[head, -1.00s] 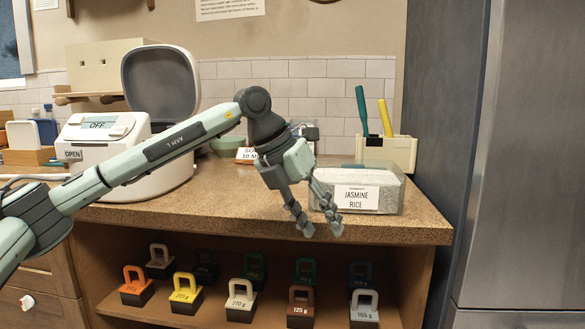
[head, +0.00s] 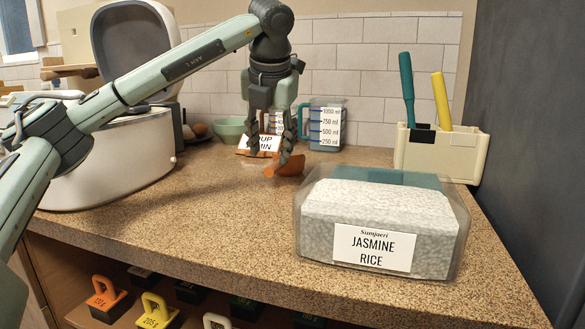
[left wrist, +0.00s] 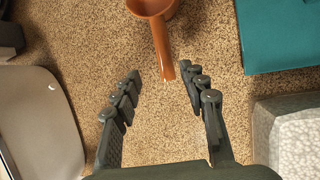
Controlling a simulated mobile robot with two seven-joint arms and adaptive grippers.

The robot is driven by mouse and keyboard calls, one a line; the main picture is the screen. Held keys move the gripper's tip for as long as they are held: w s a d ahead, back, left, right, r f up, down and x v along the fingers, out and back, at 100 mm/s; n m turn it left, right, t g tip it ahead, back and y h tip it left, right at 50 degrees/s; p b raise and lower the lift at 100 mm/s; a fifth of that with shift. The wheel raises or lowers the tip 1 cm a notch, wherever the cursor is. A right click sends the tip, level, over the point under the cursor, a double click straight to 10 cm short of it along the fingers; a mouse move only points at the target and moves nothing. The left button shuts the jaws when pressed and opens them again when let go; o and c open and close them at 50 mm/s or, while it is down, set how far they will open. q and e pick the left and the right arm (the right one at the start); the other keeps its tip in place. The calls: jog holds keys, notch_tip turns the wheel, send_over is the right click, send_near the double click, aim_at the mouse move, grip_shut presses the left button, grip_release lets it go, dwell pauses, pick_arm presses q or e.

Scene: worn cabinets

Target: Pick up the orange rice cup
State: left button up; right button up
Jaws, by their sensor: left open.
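The orange rice cup (head: 289,166) lies on the countertop at the middle of the head view, partly hidden by my gripper. In the left wrist view its round bowl (left wrist: 152,6) is cut off by the top edge, and its handle (left wrist: 163,50) points down toward the gap between the fingers. My left gripper (head: 268,160) is open above the counter by the cup. In the left wrist view its fingertips (left wrist: 163,76) stand on either side of the handle's end, apart from it. My right gripper is not in view.
A clear bin of jasmine rice (head: 376,225) stands to the right, with a utensil holder (head: 440,152) behind it. A measuring jug (head: 326,125), a soup sign (head: 262,143) and a green bowl (head: 230,130) stand behind the gripper. A white rice cooker (head: 112,160) is on the left.

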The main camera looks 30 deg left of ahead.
aim_at(272, 165)
pick_arm(q)
jog(key=x, duration=0.4)
jog(key=shift+d+f, duration=0.3)
jog(key=shift+f, duration=0.15)
jog(key=shift+w+a+f, duration=0.15)
jog(key=shift+w+f, duration=0.15)
jog(key=shift+f, duration=0.25)
grip_shut()
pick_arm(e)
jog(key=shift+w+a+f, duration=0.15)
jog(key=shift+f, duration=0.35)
